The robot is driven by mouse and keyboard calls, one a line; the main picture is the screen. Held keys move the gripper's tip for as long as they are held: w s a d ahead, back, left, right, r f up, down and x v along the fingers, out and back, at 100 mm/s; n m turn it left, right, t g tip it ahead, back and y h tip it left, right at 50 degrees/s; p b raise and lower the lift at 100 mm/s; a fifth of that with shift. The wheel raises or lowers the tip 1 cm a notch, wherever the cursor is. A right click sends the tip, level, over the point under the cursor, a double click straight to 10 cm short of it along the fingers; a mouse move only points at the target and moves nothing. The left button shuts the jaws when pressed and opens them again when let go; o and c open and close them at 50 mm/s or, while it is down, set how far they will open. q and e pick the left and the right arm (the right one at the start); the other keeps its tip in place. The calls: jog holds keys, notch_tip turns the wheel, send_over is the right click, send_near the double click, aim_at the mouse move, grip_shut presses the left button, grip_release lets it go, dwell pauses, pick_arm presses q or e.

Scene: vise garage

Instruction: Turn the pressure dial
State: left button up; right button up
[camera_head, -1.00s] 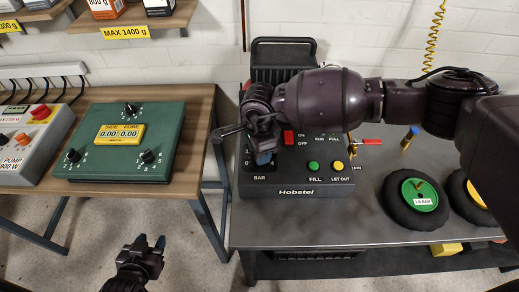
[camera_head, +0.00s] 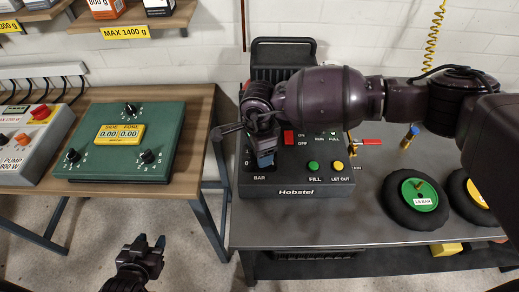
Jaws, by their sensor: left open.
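The dark Hobstel pressure unit (camera_head: 296,192) stands on the grey metal bench. Its front panel carries the label BAR, a green FILL button (camera_head: 313,166), a yellow LET OUT button (camera_head: 337,166) and a red switch (camera_head: 289,137). My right gripper (camera_head: 265,159) points down at the panel's left part, just above the BAR label, where the pressure dial would be. The gripper hides the dial, and I cannot tell whether the fingers touch or hold it. My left gripper (camera_head: 151,243) is open and empty, low over the floor and away from the unit.
A green box with knobs (camera_head: 120,168) and a grey pump box (camera_head: 34,150) stand on the wooden table at left. A wheel with a green hub (camera_head: 420,195) and another with a yellow hub lie on the bench at right. The bench front is clear.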

notch_tip(320, 180, up, 10)
jog(key=shift+r, duration=0.15)
dwell(0.3)
dwell(0.4)
